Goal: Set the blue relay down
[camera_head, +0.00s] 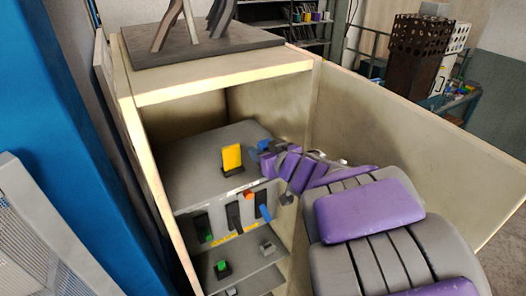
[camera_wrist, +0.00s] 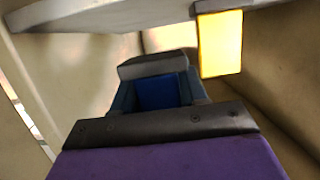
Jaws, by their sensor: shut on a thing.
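The blue relay (camera_wrist: 157,93) is between the jaws of my gripper (camera_wrist: 155,82) in the wrist view, partly hidden by the jaws. In the head view my gripper (camera_head: 264,150) is inside the open cabinet, above the right part of the grey shelf (camera_head: 190,175). A little blue (camera_head: 264,144) shows at its tip there. I cannot tell whether the blue relay touches the shelf. A yellow relay (camera_head: 231,157) stands upright in a dark base on the shelf, left of my gripper; it also shows in the wrist view (camera_wrist: 221,43).
A top board (camera_head: 220,78) carries a dark stand. Below the shelf front is a panel (camera_head: 235,212) with dark, orange and blue parts; a green part (camera_head: 222,266) sits lower. Shelf left of the yellow relay is clear.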

